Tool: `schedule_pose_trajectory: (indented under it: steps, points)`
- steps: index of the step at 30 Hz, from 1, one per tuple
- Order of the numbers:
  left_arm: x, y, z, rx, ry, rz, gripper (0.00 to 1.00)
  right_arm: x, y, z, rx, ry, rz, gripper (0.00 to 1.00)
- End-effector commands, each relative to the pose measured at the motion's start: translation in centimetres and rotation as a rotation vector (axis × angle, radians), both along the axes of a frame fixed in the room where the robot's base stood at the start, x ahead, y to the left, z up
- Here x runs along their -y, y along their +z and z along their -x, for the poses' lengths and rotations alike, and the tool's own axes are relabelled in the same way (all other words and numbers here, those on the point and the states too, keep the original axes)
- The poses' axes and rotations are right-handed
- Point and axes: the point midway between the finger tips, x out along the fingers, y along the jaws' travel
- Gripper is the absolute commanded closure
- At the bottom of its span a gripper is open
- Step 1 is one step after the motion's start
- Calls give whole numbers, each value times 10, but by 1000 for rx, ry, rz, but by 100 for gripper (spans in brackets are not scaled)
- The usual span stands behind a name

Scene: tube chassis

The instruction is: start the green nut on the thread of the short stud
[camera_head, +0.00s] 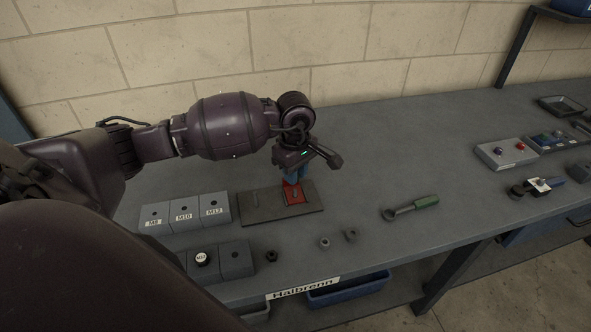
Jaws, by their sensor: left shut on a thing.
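My left gripper (295,175) points down over the red patch (297,197) on a dark flat plate (262,207). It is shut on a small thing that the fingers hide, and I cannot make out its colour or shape. I see no green nut lying in the open. A tiny upright shape, possibly the short stud (296,192), shows on the red patch just under the fingertips. I cannot tell whether the held thing touches it. My right gripper is not in view.
Grey blocks labelled M8, M10 and M12 (184,213) stand left of the plate, with darker blocks (235,260) in front. Loose nuts (325,243) and a green-handled wrench (411,208) lie to the right. A button box (506,153) stands farther right.

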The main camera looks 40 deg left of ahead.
Motion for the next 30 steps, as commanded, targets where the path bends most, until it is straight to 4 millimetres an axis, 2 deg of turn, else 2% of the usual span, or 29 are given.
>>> schedule_pose_trajectory:
  steps: [12,30]
  points:
    - [0,-27,0,-1,-1,1,100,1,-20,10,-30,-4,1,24]
    - [1,-24,0,0,-3,0,100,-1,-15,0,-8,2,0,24]
